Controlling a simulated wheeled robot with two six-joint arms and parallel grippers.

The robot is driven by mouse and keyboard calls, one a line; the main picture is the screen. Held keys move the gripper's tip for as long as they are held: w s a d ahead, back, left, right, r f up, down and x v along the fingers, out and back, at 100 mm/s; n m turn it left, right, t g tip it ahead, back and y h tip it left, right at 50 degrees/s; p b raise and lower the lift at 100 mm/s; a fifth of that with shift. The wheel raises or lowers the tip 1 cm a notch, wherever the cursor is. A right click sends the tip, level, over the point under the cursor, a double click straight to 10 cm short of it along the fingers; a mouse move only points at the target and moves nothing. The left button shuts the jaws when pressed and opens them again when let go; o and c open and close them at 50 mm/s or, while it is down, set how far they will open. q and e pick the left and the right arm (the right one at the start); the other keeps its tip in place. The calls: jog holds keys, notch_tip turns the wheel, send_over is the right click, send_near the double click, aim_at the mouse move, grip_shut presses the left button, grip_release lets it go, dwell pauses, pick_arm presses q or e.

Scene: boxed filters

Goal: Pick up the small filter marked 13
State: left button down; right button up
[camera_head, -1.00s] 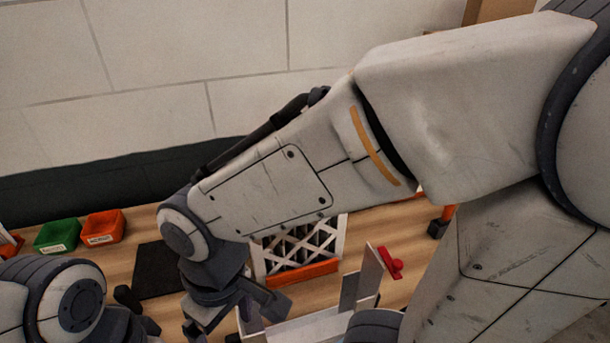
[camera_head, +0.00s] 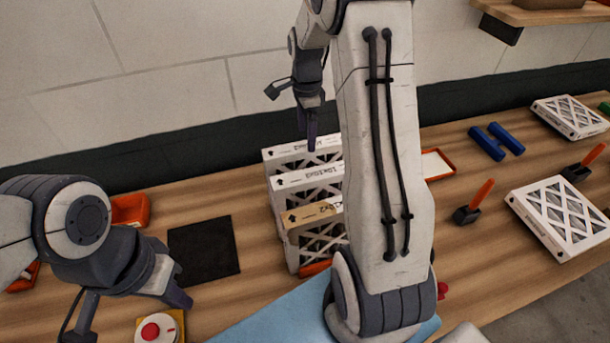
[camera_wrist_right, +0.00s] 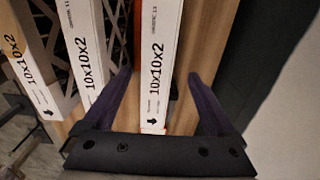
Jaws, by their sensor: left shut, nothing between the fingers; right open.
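Three upright boxed filters stand in a row: a far white one (camera_head: 285,152), a middle white one (camera_head: 297,180) and a near tan-topped one (camera_head: 312,213). In the right wrist view their edges read 10x10x2. The small print is too blurred to tell which is marked 13. My right gripper (camera_head: 296,112) is open above the far filter. In the right wrist view its fingers are on either side of that filter's edge (camera_wrist_right: 158,60), with gaps showing. My left gripper (camera_head: 177,296) is shut and empty at the lower left, away from the filters.
A black mat (camera_head: 204,248) lies left of the row; a red button on a yellow base (camera_head: 157,328) is in front. Flat filters (camera_head: 562,217), blue cylinders (camera_head: 488,143) and an orange-handled tool (camera_head: 473,205) lie right. The dark wall strip is close behind. My right arm hides part of the row.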

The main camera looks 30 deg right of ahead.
aim_at(308, 155)
notch_tip(308, 155, down, 3)
jog(key=shift+d+r+b, duration=0.1)
jog(key=shift+d+b, duration=0.05)
jog(key=shift+b, duration=0.55)
jog(key=f+b, duration=0.5)
jog(key=shift+s+f, duration=0.15)
jog(key=shift+s, duration=0.05)
pick_arm(q)
notch_tip(308, 155, down, 7)
jog(key=shift+d, duration=0.1)
pick_arm(e)
grip_shut()
